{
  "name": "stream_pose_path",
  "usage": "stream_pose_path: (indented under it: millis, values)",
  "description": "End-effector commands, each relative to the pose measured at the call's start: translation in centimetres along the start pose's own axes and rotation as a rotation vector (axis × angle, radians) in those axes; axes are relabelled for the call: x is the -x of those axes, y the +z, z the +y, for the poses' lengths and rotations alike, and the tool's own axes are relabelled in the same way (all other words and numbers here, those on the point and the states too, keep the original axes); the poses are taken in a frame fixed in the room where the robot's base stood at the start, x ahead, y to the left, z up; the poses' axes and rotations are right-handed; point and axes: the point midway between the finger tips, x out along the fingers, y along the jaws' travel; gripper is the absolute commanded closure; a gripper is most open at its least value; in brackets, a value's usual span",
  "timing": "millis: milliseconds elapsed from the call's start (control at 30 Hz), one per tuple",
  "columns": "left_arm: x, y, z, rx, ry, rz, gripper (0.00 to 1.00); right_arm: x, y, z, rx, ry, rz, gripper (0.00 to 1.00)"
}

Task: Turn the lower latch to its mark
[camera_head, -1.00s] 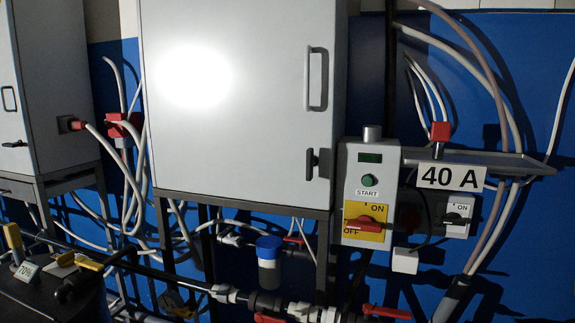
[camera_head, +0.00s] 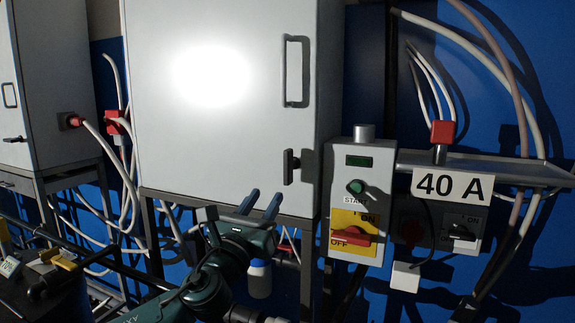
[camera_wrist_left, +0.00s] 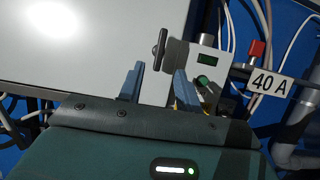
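The lower latch (camera_head: 290,166) is a small dark handle near the bottom right edge of the light grey cabinet door (camera_head: 215,130). Its bar stands about upright. It also shows in the left wrist view (camera_wrist_left: 160,49), beyond the fingertips. I cannot make out a mark beside it. My left gripper (camera_head: 262,204) is below and a little left of the latch, apart from it. Its two blue fingers are spread with nothing between them, as the left wrist view (camera_wrist_left: 157,82) also shows. My right gripper is in neither view.
Right of the cabinet is a control box with a green START button (camera_head: 355,186) and a red-handled switch (camera_head: 350,236) on yellow. A "40 A" sign (camera_head: 452,187) hangs beside it. A door handle (camera_head: 296,72) sits above the latch. A blue-capped bottle (camera_head: 259,279) is behind my left arm.

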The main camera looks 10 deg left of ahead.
Motion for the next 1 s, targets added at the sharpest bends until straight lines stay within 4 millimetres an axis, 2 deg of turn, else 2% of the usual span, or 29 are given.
stream_pose_path:
  millis: [167, 400, 600, 800, 1000]
  values:
    - [-2.8, 0.3, 0.0, 0.001, 0.001, -0.001, 0.65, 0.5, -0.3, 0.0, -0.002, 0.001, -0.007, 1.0]
    - [-8.0, 0.2, -0.1, 0.004, 0.0, 0.001, 0.65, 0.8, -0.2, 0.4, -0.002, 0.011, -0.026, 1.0]
    - [-11.0, 0.1, -0.1, 0.006, -0.001, 0.001, 0.65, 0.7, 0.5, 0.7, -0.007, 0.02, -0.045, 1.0]
    - [-12.5, 0.0, -0.1, 0.006, -0.001, 0.001, 0.65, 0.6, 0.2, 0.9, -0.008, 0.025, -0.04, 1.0]
    - [-12.7, -0.1, -0.1, 0.006, -0.001, 0.002, 0.65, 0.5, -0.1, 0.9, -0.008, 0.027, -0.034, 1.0]
